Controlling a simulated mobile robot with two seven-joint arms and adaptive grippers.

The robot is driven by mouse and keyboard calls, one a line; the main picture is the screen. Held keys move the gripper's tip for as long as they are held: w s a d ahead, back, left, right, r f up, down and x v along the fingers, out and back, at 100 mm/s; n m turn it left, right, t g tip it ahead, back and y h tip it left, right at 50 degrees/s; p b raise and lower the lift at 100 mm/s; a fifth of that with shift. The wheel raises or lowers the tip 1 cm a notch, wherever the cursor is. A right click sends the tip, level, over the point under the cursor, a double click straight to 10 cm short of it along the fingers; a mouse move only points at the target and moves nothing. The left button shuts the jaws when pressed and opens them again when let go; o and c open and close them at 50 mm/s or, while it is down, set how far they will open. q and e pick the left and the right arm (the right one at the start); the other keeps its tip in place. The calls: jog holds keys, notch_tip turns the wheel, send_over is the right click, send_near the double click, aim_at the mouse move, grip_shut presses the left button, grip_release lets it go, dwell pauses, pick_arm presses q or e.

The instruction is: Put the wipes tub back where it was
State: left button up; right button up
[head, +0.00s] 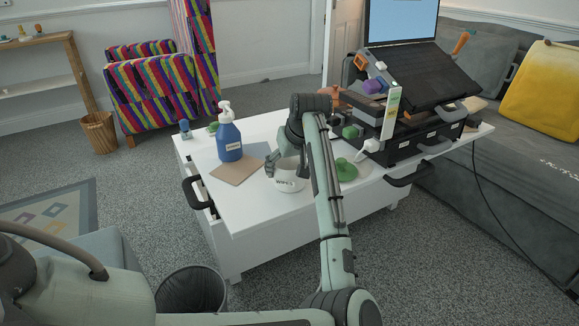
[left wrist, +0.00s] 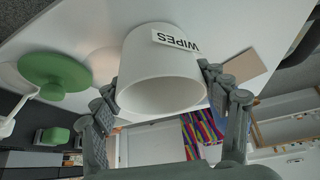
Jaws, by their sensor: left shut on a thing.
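A green round lid-like thing (head: 345,170) lies to the right of the tub. My right gripper is not in view.
The table's front left is clear.

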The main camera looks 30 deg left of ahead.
aim_at(291, 160)
pick_arm(q)
jog(key=o, duration=1.1)
jog(key=shift+f, duration=0.1)
jog(key=shift+o, duration=0.2)
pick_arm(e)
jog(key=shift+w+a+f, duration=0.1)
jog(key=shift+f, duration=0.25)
pick_arm(q)
jog(key=shift+r, duration=0.25)
jog(key=v, duration=0.2)
jog(key=shift+s+d+r, duration=0.1)
jog(key=shift+s+r, duration=0.05)
jog(key=shift+r, duration=0.25)
jog(key=p+v, duration=0.1)
jog(key=v, duration=0.8)
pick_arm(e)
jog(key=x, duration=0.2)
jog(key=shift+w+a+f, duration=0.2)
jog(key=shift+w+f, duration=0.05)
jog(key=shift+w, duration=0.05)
pick_arm(q)
jog(key=shift+f, duration=0.1)
